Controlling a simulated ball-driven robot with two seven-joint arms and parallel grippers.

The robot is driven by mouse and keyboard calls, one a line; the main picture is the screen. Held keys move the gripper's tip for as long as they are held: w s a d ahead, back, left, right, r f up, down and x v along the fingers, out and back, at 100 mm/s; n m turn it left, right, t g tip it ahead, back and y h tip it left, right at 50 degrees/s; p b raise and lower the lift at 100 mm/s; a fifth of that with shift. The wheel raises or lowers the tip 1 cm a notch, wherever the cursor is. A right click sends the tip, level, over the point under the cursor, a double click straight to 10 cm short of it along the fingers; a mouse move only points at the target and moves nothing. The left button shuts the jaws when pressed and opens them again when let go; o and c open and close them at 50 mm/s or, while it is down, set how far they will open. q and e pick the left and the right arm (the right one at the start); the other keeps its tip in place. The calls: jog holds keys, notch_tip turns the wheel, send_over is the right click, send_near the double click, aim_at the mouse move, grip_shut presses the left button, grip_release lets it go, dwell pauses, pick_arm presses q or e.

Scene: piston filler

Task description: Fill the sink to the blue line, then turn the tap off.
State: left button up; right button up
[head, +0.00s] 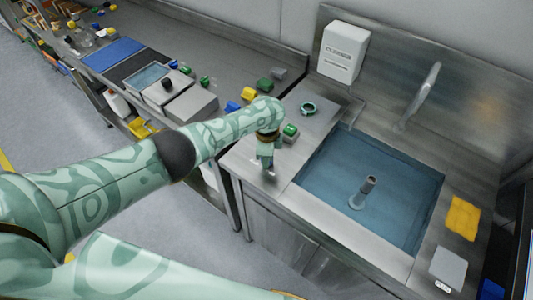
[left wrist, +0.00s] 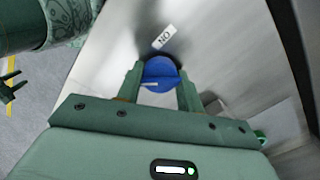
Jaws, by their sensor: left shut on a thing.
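The steel sink (head: 335,158) holds bluish water (head: 390,205), with a standpipe (head: 368,185) rising through it. I cannot make out a blue line on its wall. The spout (head: 425,90) stands at the back; no stream shows clearly. My left gripper (head: 267,165) reaches down at the counter's front left of the sink. In the left wrist view its fingers (left wrist: 160,90) are shut on a round blue knob (left wrist: 160,72) with a pale mark, beside a small lettered label (left wrist: 164,37). A dark claw (left wrist: 12,88) at that view's left edge seems to be my right gripper, partly cut off.
A green ring (head: 309,108) and a green-topped item (head: 290,131) sit on the counter close by my left gripper. A white dispenser (head: 342,51) is on the back wall. A yellow cloth (head: 463,217) and a grey block (head: 448,267) lie right of the sink.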

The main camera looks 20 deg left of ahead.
dwell(0.5)
pick_arm(q)
jog(key=o, duration=1)
notch_tip(320, 180, up, 16)
jog(key=p, duration=0.8)
jog(key=shift+r, duration=0.2)
